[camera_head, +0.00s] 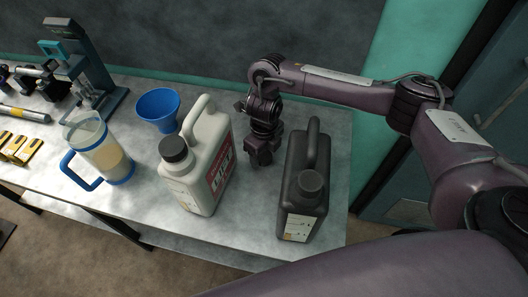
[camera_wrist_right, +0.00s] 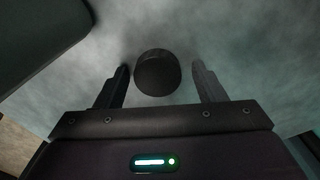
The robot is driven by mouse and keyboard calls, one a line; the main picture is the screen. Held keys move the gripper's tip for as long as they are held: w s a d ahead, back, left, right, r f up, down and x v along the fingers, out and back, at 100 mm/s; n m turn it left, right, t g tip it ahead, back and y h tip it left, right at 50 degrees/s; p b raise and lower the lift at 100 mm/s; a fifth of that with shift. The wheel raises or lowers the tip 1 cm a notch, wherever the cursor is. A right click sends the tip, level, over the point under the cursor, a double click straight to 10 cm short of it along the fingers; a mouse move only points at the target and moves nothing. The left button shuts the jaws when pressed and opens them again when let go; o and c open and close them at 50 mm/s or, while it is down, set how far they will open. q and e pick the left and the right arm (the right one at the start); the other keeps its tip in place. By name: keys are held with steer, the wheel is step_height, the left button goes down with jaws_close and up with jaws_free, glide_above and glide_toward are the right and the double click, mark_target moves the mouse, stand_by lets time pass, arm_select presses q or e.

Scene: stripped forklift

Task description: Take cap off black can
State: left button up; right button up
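The black can (camera_head: 294,205) stands upright on the table near its right end, its handle at the back and its round neck at the front. I cannot tell clearly whether the neck has a cap on it. My right gripper (camera_head: 259,160) points down at the table between the white and black cans. In the right wrist view a round black cap (camera_wrist_right: 158,73) is between the fingertips of my right gripper (camera_wrist_right: 160,68), with a gap on each side, so the gripper looks open. It appears to be on or just above the table. My left gripper is not in view.
A white can (camera_head: 190,185) with a black cap stands left of my right gripper. Further left are a blue funnel (camera_head: 158,106), a blue-handled jug (camera_head: 105,160), yellow blocks (camera_head: 20,150) and a teal stand (camera_head: 85,62). The table (camera_head: 240,225) is bare in front of the cans.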

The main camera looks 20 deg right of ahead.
mark_target(264, 155)
steer(key=shift+r+p, duration=0.25)
steer(key=shift+p, duration=0.05)
step_height(264, 155, up, 12)
steer(key=shift+f+p, duration=0.1)
steer(key=shift+p, duration=0.95)
